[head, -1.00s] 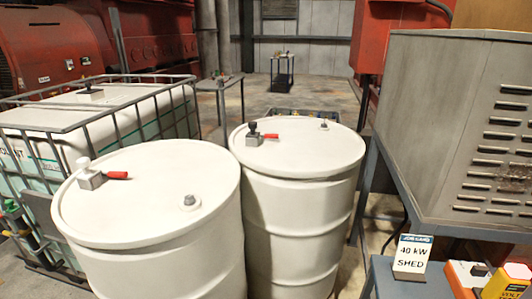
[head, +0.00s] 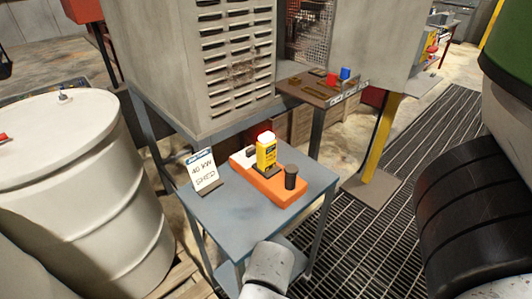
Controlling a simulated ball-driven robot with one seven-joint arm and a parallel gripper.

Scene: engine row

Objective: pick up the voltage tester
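The voltage tester (head: 266,152) looks like a small upright yellow block with a pale top and dark lettering. It stands in or on an orange holder (head: 283,191) on a blue-grey table (head: 232,217); its exact seating is hard to tell. Rounded white links of my own arm show at the bottom edge, in front of the table. My gripper's fingers are not in view.
A black cylinder (head: 291,177) stands at the holder's right end. A "40 kW SHED" card (head: 202,172) stands to its left. A grey louvred cabinet (head: 195,60) rises behind the table. A white drum (head: 95,190) stands left; grating (head: 345,245) lies right.

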